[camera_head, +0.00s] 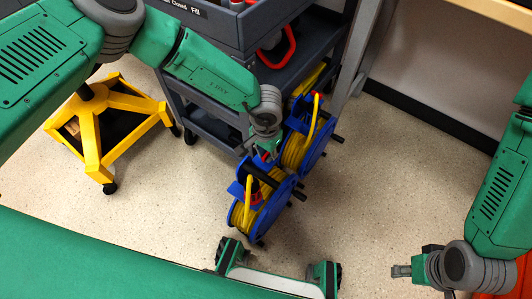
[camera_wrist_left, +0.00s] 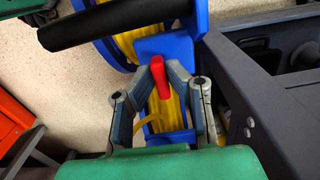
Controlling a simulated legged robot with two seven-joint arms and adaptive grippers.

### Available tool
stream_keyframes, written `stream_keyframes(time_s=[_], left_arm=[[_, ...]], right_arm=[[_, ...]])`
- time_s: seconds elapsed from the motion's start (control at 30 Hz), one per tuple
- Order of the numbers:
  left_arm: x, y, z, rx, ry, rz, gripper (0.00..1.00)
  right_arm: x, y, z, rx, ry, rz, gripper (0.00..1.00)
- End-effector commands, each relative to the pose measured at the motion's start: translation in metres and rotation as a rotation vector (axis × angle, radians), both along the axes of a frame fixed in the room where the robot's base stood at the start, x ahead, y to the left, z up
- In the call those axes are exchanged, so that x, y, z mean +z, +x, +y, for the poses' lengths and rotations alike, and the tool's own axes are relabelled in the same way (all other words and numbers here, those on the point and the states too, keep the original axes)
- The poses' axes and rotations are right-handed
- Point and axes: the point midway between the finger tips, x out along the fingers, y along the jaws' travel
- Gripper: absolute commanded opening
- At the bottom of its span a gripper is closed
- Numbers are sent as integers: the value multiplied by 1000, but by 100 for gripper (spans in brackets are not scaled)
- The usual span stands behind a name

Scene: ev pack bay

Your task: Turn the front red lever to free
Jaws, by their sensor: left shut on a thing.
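A red lever (camera_wrist_left: 159,77) stands on a blue frame part in the left wrist view. My left gripper (camera_wrist_left: 160,66) is shut on it, with one finger on each side. In the head view my left gripper (camera_head: 267,147) reaches down between two blue cable reels, the nearer reel (camera_head: 240,191) and the farther reel (camera_head: 322,137). It hides most of the lever there, and only a little red shows by the fingers. I cannot tell the lever's exact angle. My right gripper (camera_head: 401,271) is low at the right, away from the reels, and its jaw opening is unclear.
Yellow cable (camera_head: 293,152) is wound on the reels, and black handles stick out. A dark grey cart (camera_head: 222,128) stands right beside them. A yellow wheeled stand (camera_head: 97,160) is at the left. A wooden bench edge (camera_head: 500,10) is at upper right. The speckled floor (camera_head: 370,190) is clear between.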

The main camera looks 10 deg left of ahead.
Motion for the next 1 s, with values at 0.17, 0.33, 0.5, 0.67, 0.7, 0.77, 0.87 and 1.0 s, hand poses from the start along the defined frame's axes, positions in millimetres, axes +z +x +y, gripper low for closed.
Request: stream_keyframes(time_s=[0.17,0.33,0.5,0.67,0.7,0.77,0.87,1.0], left_arm=[[2,4,0,-1,-2,-9,0],[1,3,0,0,-1,-7,31],[1,2,0,0,-1,-4,31],[7,2,0,0,-1,-4,31],[12,2,0,0,-1,-5,31],[21,2,0,-1,-1,-5,31],[42,3,0,1,-2,-7,31],[72,3,0,0,-2,-7,31]], right_arm=[[0,0,0,0,0,0,40],[0,0,0,0,0,0,40],[0,0,0,0,0,0,40],[1,-2,0,0,0,-3,40],[1,-2,0,0,0,-3,40],[1,-2,0,0,0,-3,40],[1,-2,0,0,0,-3,40],[1,-1,0,0,0,-3,40]])
